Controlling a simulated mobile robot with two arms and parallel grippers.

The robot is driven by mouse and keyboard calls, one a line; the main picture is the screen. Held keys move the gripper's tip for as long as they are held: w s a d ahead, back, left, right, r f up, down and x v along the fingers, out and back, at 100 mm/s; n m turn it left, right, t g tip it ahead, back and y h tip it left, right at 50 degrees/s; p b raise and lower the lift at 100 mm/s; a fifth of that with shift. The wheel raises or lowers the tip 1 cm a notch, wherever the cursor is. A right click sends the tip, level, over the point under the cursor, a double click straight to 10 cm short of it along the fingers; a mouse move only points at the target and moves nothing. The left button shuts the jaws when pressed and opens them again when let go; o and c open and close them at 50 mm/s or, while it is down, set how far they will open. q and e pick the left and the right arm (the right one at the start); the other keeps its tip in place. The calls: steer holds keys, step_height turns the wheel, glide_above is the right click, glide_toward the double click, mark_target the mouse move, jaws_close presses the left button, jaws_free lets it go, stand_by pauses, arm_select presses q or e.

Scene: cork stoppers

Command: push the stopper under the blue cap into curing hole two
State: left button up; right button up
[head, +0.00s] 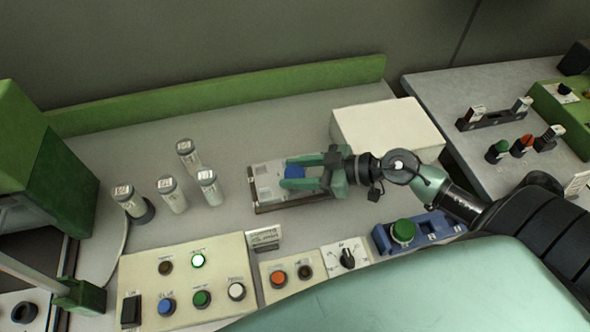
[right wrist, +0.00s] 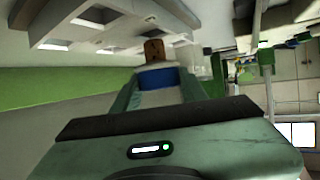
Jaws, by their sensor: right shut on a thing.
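My right gripper (head: 287,172) is over a pale tray with a dark front edge (head: 257,209), its fingers pointing left. It is shut on a blue-capped piece; the blue cap (head: 294,171) shows between the fingers. In the right wrist view the blue cap (right wrist: 157,78) sits between the green fingertips, and a brown cork stopper (right wrist: 154,50) with a dark mark shows just beyond it. I cannot tell whether the piece touches the tray. No curing hole numbered two can be read. My left gripper is not in view.
Several clear, grey-topped vials (head: 171,195) stand left of the tray. A cream box (head: 387,128) is behind my right wrist. A button panel (head: 190,278), a dial (head: 347,258) and a blue block with a green button (head: 403,231) line the front. Bare bench lies between vials and tray.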

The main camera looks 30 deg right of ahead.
steer(key=shift+f, duration=1.1)
stand_by(0.9)
steer(key=o, duration=1.4)
steer(key=shift+s+d, duration=0.1)
steer(key=v, duration=0.6)
steer(key=shift+s+d+b, duration=0.1)
steer(key=shift+s+b, duration=0.05)
steer(key=shift+b, duration=0.2)
steer(key=shift+s+d+r, duration=0.35)
steer(key=shift+d, duration=0.05)
